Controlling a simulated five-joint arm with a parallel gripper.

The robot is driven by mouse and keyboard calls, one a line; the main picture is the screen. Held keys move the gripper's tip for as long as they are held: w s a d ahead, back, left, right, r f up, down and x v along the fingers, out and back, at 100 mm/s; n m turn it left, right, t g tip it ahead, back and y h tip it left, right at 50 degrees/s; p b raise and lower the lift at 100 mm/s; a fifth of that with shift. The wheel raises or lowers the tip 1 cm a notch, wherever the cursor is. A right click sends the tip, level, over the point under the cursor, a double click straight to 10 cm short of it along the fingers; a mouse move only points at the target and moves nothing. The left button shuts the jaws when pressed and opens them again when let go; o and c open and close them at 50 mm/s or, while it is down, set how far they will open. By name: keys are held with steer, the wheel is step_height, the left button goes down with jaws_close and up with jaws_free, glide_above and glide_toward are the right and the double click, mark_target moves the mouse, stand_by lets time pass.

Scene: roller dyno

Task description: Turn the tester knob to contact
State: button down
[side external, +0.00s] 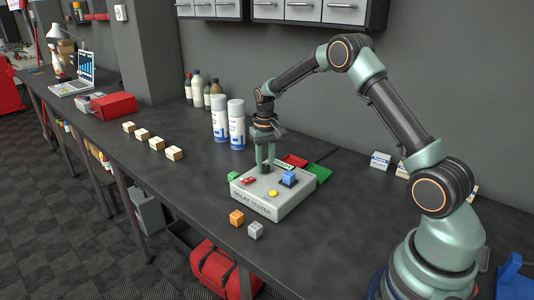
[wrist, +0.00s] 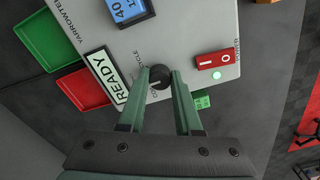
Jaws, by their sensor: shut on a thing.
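The relay tester (side external: 262,207) is a light grey box on the dark bench; its face (wrist: 195,28) also fills the upper wrist view. Its black round knob (wrist: 160,77) has a pale mark and sits among small partly hidden labels, one reading CYCLE. I cannot tell exactly which label the mark points to. My gripper (side external: 265,170) points down over the tester's back part. In the wrist view my gripper (wrist: 160,75) has one finger on each side of the knob, shut on it. The fingers hide the knob in the side view.
A display (wrist: 106,75) reads READY beside a blue module (wrist: 130,10). A red power switch (wrist: 214,60) has a lit green lamp. Red (wrist: 80,86) and green (wrist: 58,40) trays lie beside the tester. Orange (side external: 237,217) and grey (side external: 255,230) cubes stand in front; spray cans (side external: 236,124) stand behind.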

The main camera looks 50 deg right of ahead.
mark_target(265, 166)
steer(key=shift+w+r, duration=0.1)
stand_by(0.3)
steer(key=c, duration=0.6)
jaws_free()
step_height(265, 166, up, 12)
